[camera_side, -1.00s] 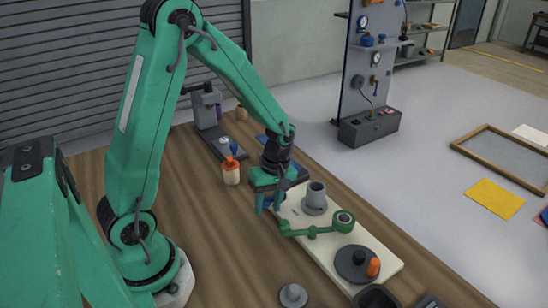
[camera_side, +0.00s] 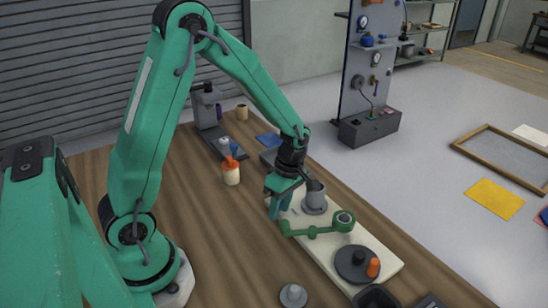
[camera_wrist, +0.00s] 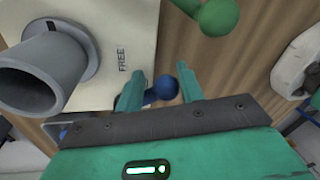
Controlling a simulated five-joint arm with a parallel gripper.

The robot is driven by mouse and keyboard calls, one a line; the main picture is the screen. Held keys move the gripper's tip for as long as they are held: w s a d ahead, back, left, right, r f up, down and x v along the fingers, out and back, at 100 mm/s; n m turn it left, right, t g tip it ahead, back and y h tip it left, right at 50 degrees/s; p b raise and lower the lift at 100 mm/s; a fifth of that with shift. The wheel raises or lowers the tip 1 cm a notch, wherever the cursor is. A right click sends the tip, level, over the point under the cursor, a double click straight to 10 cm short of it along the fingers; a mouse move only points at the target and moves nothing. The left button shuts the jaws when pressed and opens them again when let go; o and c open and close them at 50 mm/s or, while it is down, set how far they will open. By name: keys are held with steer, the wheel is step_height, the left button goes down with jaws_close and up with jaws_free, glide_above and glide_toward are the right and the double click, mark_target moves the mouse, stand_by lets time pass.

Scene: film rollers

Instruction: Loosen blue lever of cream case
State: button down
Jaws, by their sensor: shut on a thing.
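The cream case (camera_side: 333,258) lies on the wooden bench. It also shows in the wrist view (camera_wrist: 135,25), with the word FREE printed near its edge. The round knob of the blue lever (camera_wrist: 161,88) sits between the two fingers of my gripper (camera_wrist: 159,84), at the case edge beside that word. My gripper is shut on the blue lever. In the side view, my gripper (camera_side: 279,207) is low at the case's far left end and hides the lever.
A grey hollow cylinder (camera_side: 315,197) stands on the case close to my gripper. A green arm with round ends (camera_side: 318,232) and a dark disc (camera_side: 352,265) with an orange knob (camera_side: 373,267) are nearer. An orange-topped bottle (camera_side: 231,172) stands left. Bench between is clear.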

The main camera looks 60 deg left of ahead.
steer(key=shift+w+a+r+n, duration=0.1)
steer(key=shift+w+n, duration=0.3)
steer(key=shift+w, duration=0.1)
steer(key=c, duration=1)
jaws_free()
steer(key=shift+c, duration=0.2)
steer(key=shift+o, duration=0.6)
steer(key=shift+s, duration=0.1)
steer(key=shift+r, duration=0.1)
step_height(320, 180, up, 8)
steer(key=w, duration=0.1)
steer(key=shift+w+f, duration=0.2)
steer(key=shift+f, duration=0.05)
